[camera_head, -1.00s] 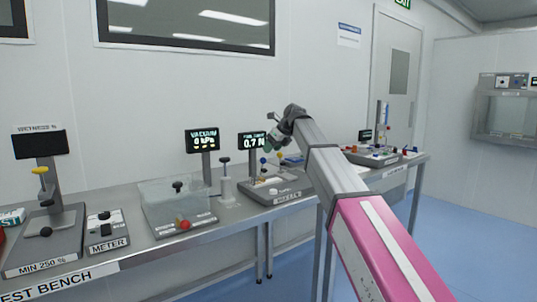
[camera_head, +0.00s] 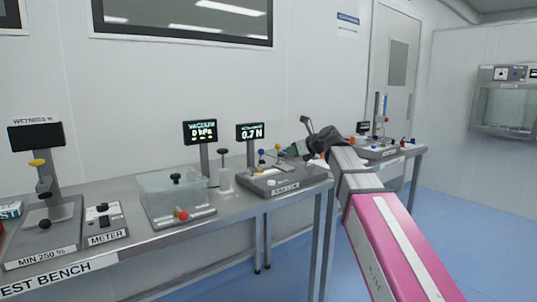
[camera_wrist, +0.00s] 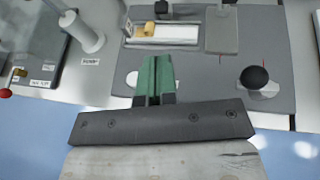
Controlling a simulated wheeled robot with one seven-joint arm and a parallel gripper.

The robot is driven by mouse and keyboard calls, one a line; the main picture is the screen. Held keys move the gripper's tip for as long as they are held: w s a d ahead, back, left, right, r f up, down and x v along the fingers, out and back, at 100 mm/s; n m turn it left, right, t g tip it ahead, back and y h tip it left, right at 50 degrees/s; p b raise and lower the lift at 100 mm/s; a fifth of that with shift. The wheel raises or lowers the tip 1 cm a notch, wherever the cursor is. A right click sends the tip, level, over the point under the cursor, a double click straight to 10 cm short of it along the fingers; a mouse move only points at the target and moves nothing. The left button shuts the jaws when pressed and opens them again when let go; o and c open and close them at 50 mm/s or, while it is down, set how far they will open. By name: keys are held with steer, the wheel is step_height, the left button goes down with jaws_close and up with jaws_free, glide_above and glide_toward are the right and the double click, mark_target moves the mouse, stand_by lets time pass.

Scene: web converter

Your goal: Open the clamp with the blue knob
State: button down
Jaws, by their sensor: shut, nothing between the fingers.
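A small blue knob (camera_head: 262,152) stands on the grey tester base (camera_head: 258,184) below the 0.7 N display in the head view. The clamp under it is too small to make out. My gripper (camera_head: 292,151) is to the right of the blue knob, apart from it, over the tester's right side. In the wrist view its green fingers (camera_wrist: 156,62) are shut and empty above the grey plate (camera_wrist: 205,82). No blue knob shows in the wrist view. A yellow part (camera_wrist: 147,28) and a black knob (camera_wrist: 255,77) do.
The 0.7 N display (camera_head: 251,132) stands behind the tester. To the left are a white post (camera_head: 225,182) and a clear vacuum box (camera_head: 172,195). Another device (camera_head: 377,151) stands to the right.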

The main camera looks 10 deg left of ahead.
glide_toward(260, 158)
steer(key=shift+w+f, duration=0.15)
steer(key=shift+f, duration=0.5)
steer(key=w+a, duration=0.1)
steer(key=a, duration=0.2)
steer(key=shift+w+r, duration=0.1)
steer(key=shift+w, duration=0.25)
steer(key=shift+w+a+r, duration=0.1)
steer(key=shift+w+a, duration=0.1)
steer(key=shift+a, duration=0.25)
steer(key=shift+w+a+r, duration=0.45)
steer(key=shift+w+a, duration=0.15)
steer(key=shift+a, duration=0.1)
steer(key=shift+w+a+r, duration=0.45)
steer(key=shift+w+a, duration=0.15)
steer(key=shift+a, duration=0.1)
